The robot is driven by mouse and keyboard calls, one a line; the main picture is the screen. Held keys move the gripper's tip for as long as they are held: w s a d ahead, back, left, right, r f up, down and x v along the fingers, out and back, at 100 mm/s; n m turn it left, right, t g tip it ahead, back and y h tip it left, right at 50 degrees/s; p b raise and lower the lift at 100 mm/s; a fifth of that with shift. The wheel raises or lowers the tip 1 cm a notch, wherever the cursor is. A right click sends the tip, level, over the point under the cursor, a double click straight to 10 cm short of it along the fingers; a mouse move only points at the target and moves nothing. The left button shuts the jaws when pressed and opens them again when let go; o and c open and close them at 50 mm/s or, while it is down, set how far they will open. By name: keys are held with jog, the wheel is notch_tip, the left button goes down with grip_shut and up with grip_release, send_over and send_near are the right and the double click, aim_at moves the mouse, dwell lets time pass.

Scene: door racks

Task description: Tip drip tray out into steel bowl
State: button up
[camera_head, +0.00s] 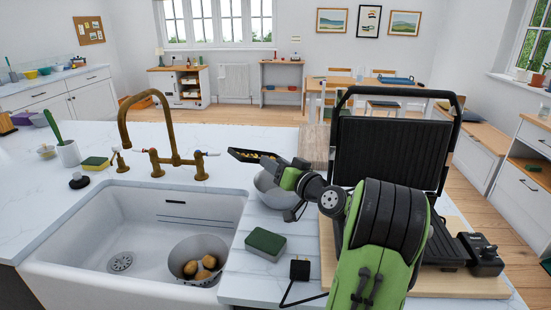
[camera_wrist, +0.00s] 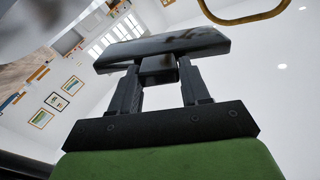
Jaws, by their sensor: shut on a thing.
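The drip tray (camera_head: 248,156) is a dark shallow tray with yellowish bits in it, held in the air above the counter, left of my arm. In the wrist view the dark tray (camera_wrist: 165,48) shows from outside, so its contents are hidden there. My gripper (camera_head: 284,164) is shut on the tray's near end; the two fingers (camera_wrist: 158,68) close on a dark block at its edge. A steel bowl (camera_head: 268,194) stands on the counter just below the tray and gripper, partly hidden by my arm. Its inside is mostly hidden.
An open contact grill (camera_head: 388,150) stands on a wooden board at right, partly behind my arm. The white sink (camera_head: 130,230) holds a metal vessel with potatoes (camera_head: 205,265). A brass tap (camera_head: 172,130) rises left of the tray.

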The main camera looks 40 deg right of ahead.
jog(key=shift+d+r+m+p, duration=0.15)
jog(key=shift+r+m+p, duration=0.35)
jog(key=shift+p, duration=0.65)
jog(key=shift+d+r+m+p, duration=0.1)
jog(key=shift+r+m+p, duration=0.1)
jog(key=shift+m+p, duration=0.75)
jog(key=d+m+p, duration=0.1)
jog(key=m+p, duration=0.1)
jog(key=p, duration=0.2)
jog(key=d+m+p, duration=0.2)
jog(key=m+p, duration=0.1)
jog(key=p, duration=0.1)
jog(key=d+m+p, duration=0.2)
jog(key=m+p, duration=0.1)
jog(key=p, duration=0.2)
jog(key=shift+s+r, duration=0.15)
jog(key=shift+s, duration=0.2)
dwell(0.4)
